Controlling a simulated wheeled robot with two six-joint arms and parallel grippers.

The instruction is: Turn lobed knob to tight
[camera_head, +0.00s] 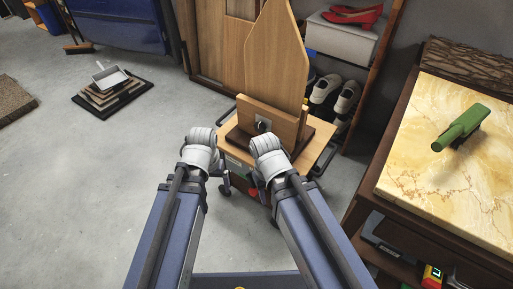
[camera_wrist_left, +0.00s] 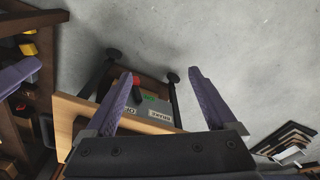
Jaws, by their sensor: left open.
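A small dark round knob (camera_head: 263,126) with a pale rim sits on the front of a wooden block on a wheeled cart (camera_head: 316,152). I cannot make out its lobes or its setting. A tall pointed wooden panel (camera_head: 277,62) stands upright behind the block. My left gripper (camera_head: 224,178) is left of and below the knob, apart from it, beside the cart. In the left wrist view its two fingers (camera_wrist_left: 163,82) are spread and empty, and the knob is not visible. My right gripper (camera_head: 260,184) is mostly hidden under its own wrist in front of the cart.
The cart's lower shelf holds a grey labelled box (camera_wrist_left: 150,108). A marble-topped bench (camera_head: 440,180) with a green tool (camera_head: 462,126) stands at the right. A shoe rack (camera_head: 352,62) is behind. A dustpan (camera_head: 110,76) lies on stacked boards at left.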

